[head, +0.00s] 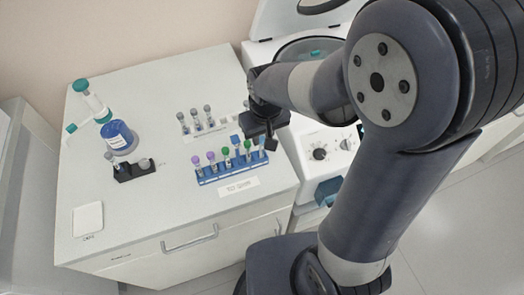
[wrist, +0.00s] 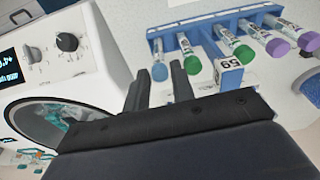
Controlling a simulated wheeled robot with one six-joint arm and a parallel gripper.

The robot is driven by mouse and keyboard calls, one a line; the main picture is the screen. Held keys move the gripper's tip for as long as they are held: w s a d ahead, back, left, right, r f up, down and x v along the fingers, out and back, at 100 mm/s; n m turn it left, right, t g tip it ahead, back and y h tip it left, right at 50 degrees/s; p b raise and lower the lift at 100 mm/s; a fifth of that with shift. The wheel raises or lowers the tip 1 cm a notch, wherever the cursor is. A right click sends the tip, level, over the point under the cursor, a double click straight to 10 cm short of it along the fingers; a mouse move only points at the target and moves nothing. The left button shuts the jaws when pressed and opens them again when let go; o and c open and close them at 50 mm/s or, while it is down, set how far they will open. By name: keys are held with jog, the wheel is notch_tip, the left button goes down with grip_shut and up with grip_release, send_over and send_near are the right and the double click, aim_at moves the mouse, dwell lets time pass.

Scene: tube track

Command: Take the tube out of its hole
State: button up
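A blue rack (head: 232,174) on the white counter holds a row of upright tubes with purple, green and blue caps. The task does not say which tube is meant. In the wrist view the rack (wrist: 210,38) shows at the top, with a blue-capped tube (wrist: 160,71), a green-capped tube (wrist: 192,65), and a purple-capped tube (wrist: 278,47). My gripper (head: 266,134) is above the rack's right end. In the wrist view its two fingers (wrist: 160,82) stand apart with nothing seen held between them, near the blue and green caps but apparently not gripping them.
A white rack (head: 205,130) with more tubes stands behind. A small blue block with a number tag (wrist: 230,76) is by the tubes. A white centrifuge with an open lid (head: 325,145) stands to the right.

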aim_at(261, 144)
jog(key=shift+w+a+f+b, duration=0.1)
jog(key=shift+w+f+b, duration=0.1)
jog(key=shift+f+b, duration=0.6)
jog(key=shift+w+d+f+b, duration=0.15)
jog(key=shift+f+b, duration=0.35)
jog(key=shift+f, duration=0.55)
jog(key=shift+w+a+f+b, duration=0.15)
jog(key=shift+w+f+b, duration=0.1)
jog(key=shift+f+b, duration=0.55)
jog(key=shift+f, duration=0.1)
jog(key=shift+c, duration=0.5)
jog(key=c, duration=0.3)
